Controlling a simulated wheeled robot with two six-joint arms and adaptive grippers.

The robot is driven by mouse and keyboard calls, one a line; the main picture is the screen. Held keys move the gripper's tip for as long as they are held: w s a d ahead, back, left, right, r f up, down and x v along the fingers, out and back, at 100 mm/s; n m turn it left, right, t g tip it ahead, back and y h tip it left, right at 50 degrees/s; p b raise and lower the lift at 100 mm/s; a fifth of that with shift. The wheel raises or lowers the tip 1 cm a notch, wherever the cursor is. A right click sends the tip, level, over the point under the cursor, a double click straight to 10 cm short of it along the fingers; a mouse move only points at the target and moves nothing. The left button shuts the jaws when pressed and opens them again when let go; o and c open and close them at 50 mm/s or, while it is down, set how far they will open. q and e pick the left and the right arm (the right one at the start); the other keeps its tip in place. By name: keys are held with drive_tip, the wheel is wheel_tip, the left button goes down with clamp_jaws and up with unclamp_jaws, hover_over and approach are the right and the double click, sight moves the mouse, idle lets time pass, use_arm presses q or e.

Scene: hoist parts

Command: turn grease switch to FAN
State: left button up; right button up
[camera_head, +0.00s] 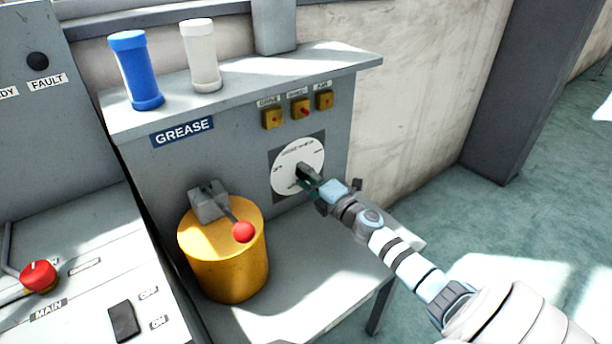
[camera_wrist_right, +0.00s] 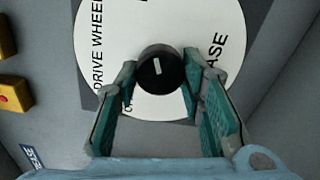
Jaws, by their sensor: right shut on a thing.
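The grease switch is a round white dial (camera_head: 298,155) with printed words, set on the front of the grey panel marked GREASE. Its black knob (camera_wrist_right: 160,72) has a short white pointer line, slightly tilted from vertical in the wrist view. In that view "DRIVE WHEEL" reads on the dial's left and letters ending "ASE" on its right; no FAN label is legible. My right gripper (camera_head: 312,184) is at the dial, its fingers on both sides of the knob and shut on it. In the head view it hides part of the knob. My left gripper is not in view.
Three small yellow boxes (camera_head: 300,108) sit above the dial. A yellow drum (camera_head: 222,270) with a red-knobbed lever (camera_head: 243,232) stands left of my right arm. Blue (camera_head: 135,70) and white (camera_head: 201,55) cylinders stand on the shelf. A control desk is at left.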

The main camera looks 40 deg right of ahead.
idle(0.4)
drive_tip(key=o, duration=1.1)
drive_tip(key=shift+o, duration=0.2)
